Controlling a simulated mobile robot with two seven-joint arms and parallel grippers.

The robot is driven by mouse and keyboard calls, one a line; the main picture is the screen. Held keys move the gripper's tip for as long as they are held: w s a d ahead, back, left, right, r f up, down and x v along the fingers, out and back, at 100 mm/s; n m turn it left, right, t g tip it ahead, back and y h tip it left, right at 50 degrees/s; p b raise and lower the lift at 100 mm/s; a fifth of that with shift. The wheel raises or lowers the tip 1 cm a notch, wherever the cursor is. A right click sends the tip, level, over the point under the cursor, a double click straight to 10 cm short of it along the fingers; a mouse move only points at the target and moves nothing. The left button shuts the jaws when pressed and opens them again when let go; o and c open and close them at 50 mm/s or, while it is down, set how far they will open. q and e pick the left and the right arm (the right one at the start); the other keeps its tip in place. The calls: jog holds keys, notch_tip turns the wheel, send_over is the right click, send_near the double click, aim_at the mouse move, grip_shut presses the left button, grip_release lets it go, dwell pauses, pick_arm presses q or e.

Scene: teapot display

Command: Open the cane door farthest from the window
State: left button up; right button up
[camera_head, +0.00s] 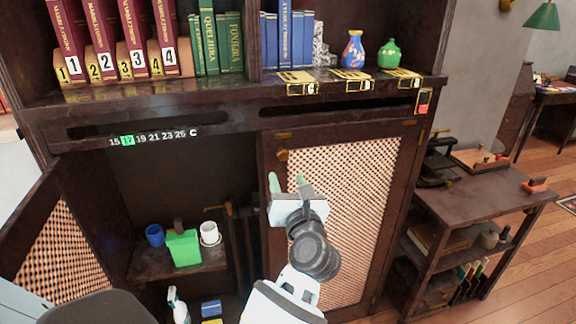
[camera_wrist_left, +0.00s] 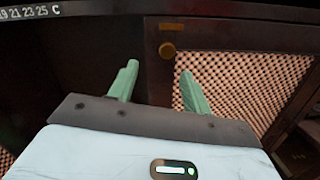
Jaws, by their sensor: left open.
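The right cane door (camera_head: 340,200) of the dark cabinet is shut, with a woven panel in a dark frame. Its round brass knob (camera_head: 282,155) is at the upper left of the frame; it also shows in the left wrist view (camera_wrist_left: 167,49). The left cane door (camera_head: 62,245) stands swung open, baring the compartment. My left gripper (camera_head: 286,182) is open and empty, just below the knob in the head view. In the left wrist view its green fingers (camera_wrist_left: 158,70) are spread, with the knob beyond, apart from them. The window is not visible. My right gripper is not in view.
The open compartment holds a green container (camera_head: 184,248), a blue cup (camera_head: 155,235) and a white mug (camera_head: 210,233). Books and vases stand on the shelf (camera_head: 190,90) above. A low side table (camera_head: 475,195) stands close to the cabinet's right.

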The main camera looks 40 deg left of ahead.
aim_at(284, 157)
pick_arm(q)
jog(key=shift+w+a+r+n+g+h, duration=0.15)
jog(key=shift+w+a+n, duration=0.3)
jog(key=shift+w+a, duration=0.6)
jog(key=shift+w+a+r+n+g+h, duration=0.2)
jog(key=shift+w+a+n, duration=0.2)
jog(key=shift+w+a, duration=0.65)
jog(key=shift+w+a+r+n+g+h, duration=0.15)
jog(key=shift+w+a+n, duration=0.3)
jog(key=shift+w+a, duration=0.6)
jog(key=shift+w+d, duration=0.25)
grip_shut()
